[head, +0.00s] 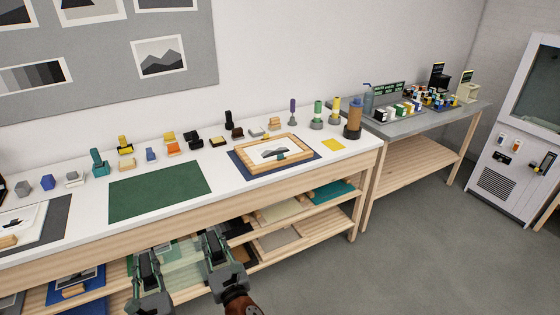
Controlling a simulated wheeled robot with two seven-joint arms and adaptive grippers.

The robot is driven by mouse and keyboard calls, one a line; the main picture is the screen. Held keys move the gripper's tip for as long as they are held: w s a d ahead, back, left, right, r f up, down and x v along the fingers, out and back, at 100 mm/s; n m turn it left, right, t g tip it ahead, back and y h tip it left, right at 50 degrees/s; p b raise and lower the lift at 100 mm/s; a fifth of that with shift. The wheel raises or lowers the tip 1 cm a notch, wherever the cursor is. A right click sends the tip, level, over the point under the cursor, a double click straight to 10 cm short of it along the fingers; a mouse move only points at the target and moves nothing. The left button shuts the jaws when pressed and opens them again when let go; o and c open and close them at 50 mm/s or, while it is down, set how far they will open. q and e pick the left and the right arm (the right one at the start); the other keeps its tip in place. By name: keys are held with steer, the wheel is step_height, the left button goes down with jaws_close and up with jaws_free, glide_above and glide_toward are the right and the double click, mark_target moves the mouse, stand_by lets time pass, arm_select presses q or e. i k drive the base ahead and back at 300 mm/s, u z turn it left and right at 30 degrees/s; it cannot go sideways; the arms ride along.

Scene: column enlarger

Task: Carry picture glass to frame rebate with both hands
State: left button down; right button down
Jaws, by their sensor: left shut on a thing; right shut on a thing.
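The picture glass (182,262) is a clear, faintly green pane, seen low in the head view in front of the bench shelves. My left gripper (148,265) is shut on its left side and my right gripper (213,247) is shut on its right side. The pane's outline is faint against the shelves behind it. The wooden frame (283,164) lies flat on a dark blue mat on the white bench, up and to the right of both grippers. The rebate is too small to make out.
A bare green mat (160,190) lies on the bench left of the frame. Several small coloured blocks and tools line the back of the bench. Shelves below hold boards.

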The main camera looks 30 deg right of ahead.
mark_target(274, 152)
steer(key=u, duration=0.05)
steer(key=k, duration=0.35)
steer(key=z, duration=0.8)
steer(key=i, duration=0.5)
steer(key=z, duration=1)
steer(key=i, duration=2)
steer(key=u, duration=1.4)
steer(key=i, duration=0.45)
steer(key=u, duration=0.4)
